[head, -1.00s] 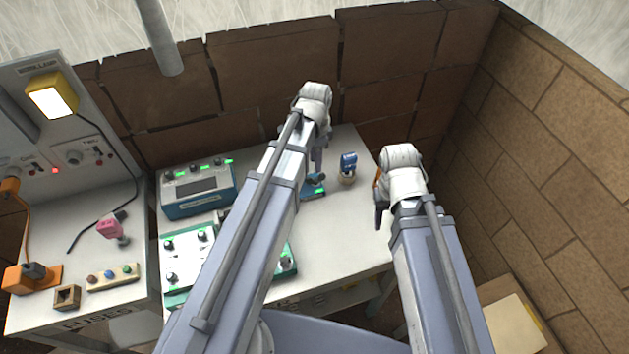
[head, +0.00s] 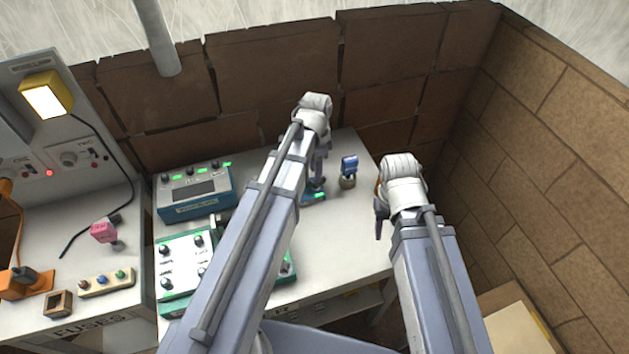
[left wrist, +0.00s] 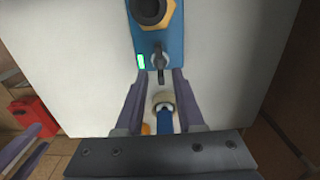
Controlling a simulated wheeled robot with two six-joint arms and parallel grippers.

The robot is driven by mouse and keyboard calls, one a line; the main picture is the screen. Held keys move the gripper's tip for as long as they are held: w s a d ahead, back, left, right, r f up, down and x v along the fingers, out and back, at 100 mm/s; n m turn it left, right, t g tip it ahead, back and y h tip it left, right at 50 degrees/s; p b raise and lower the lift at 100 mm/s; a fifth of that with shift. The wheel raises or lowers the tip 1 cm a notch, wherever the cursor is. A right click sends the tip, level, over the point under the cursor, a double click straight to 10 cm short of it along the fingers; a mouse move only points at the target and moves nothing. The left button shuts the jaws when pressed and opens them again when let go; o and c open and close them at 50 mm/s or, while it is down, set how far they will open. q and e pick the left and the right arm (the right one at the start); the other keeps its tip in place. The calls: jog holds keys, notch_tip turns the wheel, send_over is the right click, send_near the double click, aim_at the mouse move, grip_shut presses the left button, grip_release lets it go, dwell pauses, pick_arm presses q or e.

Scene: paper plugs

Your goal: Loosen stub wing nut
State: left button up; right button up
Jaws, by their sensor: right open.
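A blue panel (left wrist: 172,48) with a green light (head: 321,195) lies on the white table. In the left wrist view it carries a large brass hex collar (left wrist: 152,10) and, nearer me, a small grey wing nut (left wrist: 158,62). My left gripper (left wrist: 158,74) is open, its two fingers either side of the wing nut's near end; I cannot tell if they touch it. In the head view the left gripper (head: 318,180) is just above the panel, and my arm partly hides it. My right gripper (head: 380,215) is open and empty near the table's right edge.
A blue-handled object with a round wooden base (head: 347,182) stands right of the panel. A blue meter box (head: 195,190) and a green-edged control box (head: 188,262) stand left of my left arm. A brick wall (head: 270,75) closes the back.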

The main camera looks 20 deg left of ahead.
pick_arm(q)
jog(key=shift+f+b, duration=1.55)
jog(key=shift+f, duration=0.2)
pick_arm(e)
jog(key=shift+f, duration=1.7)
pick_arm(q)
grip_shut()
